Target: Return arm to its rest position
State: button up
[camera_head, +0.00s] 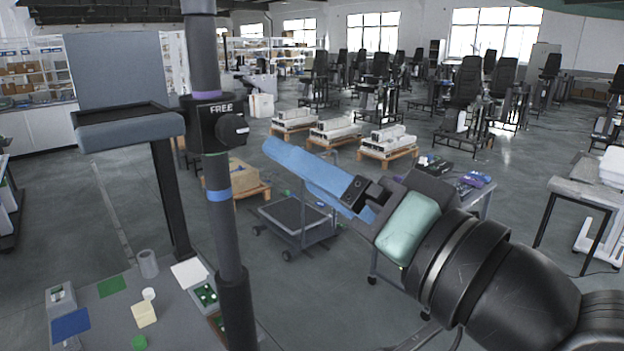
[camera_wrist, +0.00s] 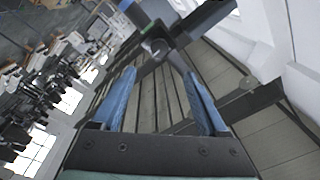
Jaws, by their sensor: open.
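My gripper (camera_head: 275,150) is held up in the air in front of the room in the head view, with its blue fingers reaching to the upper left. The arm extends from the lower right. In the wrist view, the two blue fingers of the gripper (camera_wrist: 159,76) stand apart with nothing between them. The fingers are clear of the table. The wrist view is tilted and looks toward the ceiling and windows.
A grey column (camera_head: 222,240) with a knob box marked FREE stands left of the fingers. A table (camera_head: 110,310) at lower left holds small blocks and cups. A low wheeled cart (camera_head: 290,215) stands behind. Pallets with white parts (camera_head: 335,133) and several chairs are farther back.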

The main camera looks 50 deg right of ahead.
dwell(0.5)
jog(key=w+a+r+n+t+y+b, duration=0.1)
jog(key=w+a+r+n+t+b, duration=0.15)
jog(key=w+a, duration=0.35)
jog(key=w+a+r+n+t+b, duration=0.1)
jog(key=w+a+r+n+t, duration=0.2)
jog(key=a, duration=0.5)
jog(key=s+a+r+n+t+y, duration=0.1)
jog(key=a+r+n, duration=0.1)
jog(key=a, duration=0.4)
jog(key=s+a+r+n+t+y, duration=0.1)
jog(key=a+r+n+t+y, duration=0.1)
jog(key=a+n, duration=0.2)
jog(key=a+b, duration=0.1)
jog(key=a, duration=0.2)
jog(key=shift+a+y, duration=0.25)
jog(key=shift+y, duration=0.05)
